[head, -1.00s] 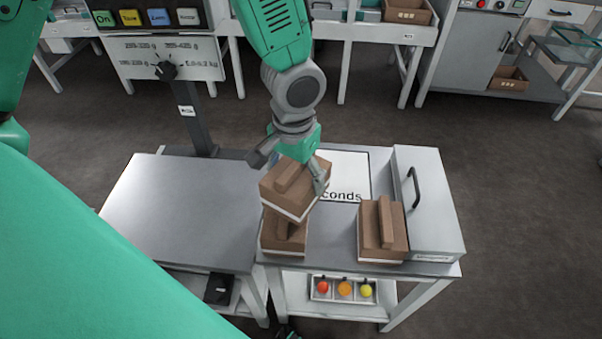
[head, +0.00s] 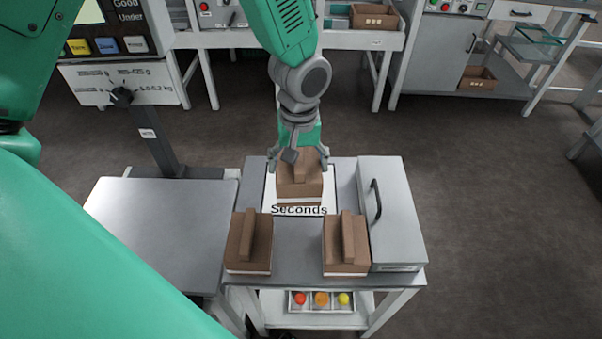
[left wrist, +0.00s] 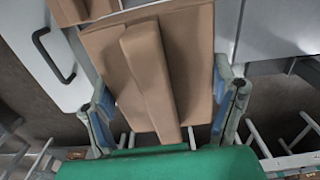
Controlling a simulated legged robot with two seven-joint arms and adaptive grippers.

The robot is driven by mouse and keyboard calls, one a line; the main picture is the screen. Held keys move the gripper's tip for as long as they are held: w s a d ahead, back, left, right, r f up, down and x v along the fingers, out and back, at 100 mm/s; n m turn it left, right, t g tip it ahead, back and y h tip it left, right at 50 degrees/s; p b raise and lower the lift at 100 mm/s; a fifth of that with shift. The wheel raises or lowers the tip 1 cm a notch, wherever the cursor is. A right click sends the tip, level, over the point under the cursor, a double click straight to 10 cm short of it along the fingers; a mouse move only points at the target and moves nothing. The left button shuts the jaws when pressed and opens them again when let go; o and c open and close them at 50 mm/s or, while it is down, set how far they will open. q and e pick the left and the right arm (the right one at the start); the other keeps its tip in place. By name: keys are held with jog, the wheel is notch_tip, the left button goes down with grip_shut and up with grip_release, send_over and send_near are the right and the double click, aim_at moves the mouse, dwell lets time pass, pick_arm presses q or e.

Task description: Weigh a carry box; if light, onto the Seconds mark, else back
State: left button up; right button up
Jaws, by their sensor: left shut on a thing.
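My left gripper (head: 298,160) is shut on a brown carry box (head: 300,188) with a raised ridge on top. This box is over the white Seconds mark (head: 328,188), upright; I cannot tell whether it touches the mark. The left wrist view shows the held box (left wrist: 185,70) between both fingers. Two more carry boxes stand on the table, a left one (head: 240,262) and a right one (head: 350,258). The scale's bare steel plate (head: 160,225) is at the left, with its dial panel (head: 120,85) on a post behind. My right gripper is not in view.
A grey case with a black handle (head: 400,220) stands at the table's right edge, beside the right box. A tray of coloured balls (head: 321,308) sits on the shelf below. Benches (head: 290,40) stand at the back across open floor.

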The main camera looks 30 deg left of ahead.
pick_arm(q)
jog(key=w+a+r+n+p, duration=0.4)
jog(key=w+n, duration=0.4)
jog(key=n, duration=0.6)
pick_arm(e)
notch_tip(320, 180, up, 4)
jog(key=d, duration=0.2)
pick_arm(q)
jog(key=shift+n, duration=0.5)
jog(key=f+b, duration=0.3)
jog(key=f, duration=0.1)
jog(key=f+b, duration=0.3)
jog(key=f, duration=0.2)
jog(key=f+b, duration=0.4)
jog(key=shift+w+a+f, duration=0.15)
jog(key=shift+a+f, duration=0.05)
jog(key=shift+a, duration=0.1)
jog(key=shift+d+f, duration=0.2)
jog(key=shift+f, duration=0.4)
jog(key=shift+f+b, duration=0.3)
jog(key=shift+f, duration=0.1)
jog(key=shift+a+f, duration=0.1)
jog(key=shift+a, duration=0.05)
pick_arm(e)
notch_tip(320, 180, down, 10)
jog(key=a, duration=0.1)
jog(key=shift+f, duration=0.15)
